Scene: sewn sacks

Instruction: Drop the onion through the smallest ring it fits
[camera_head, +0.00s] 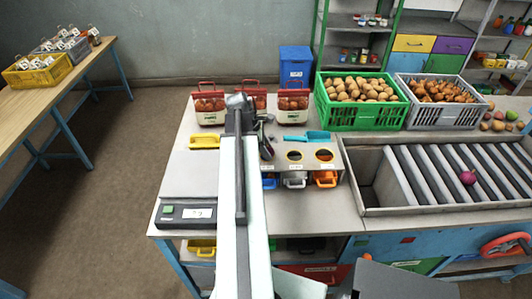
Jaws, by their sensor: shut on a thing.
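My gripper (265,143) is at the far end of my arm, just right of it, over the left part of the ring stand (309,172). It is shut on a small dark reddish thing that looks like an onion; the arm and jaws hide most of it. Two round rings show in the stand's top, a middle ring (294,156) and a right ring (324,155). The left part of the stand is covered by my gripper, so any ring there is hidden. A round magenta thing, perhaps another onion (467,177), lies on the grey rollers at the right.
Coloured bins (325,179) sit under the stand. Behind it are a teal scoop (307,136), filled red-handled sacks (209,105), a green crate (327,115) of potatoes and a grey crate (425,117). A scale (187,213) lies left of my arm. The bench front is clear.

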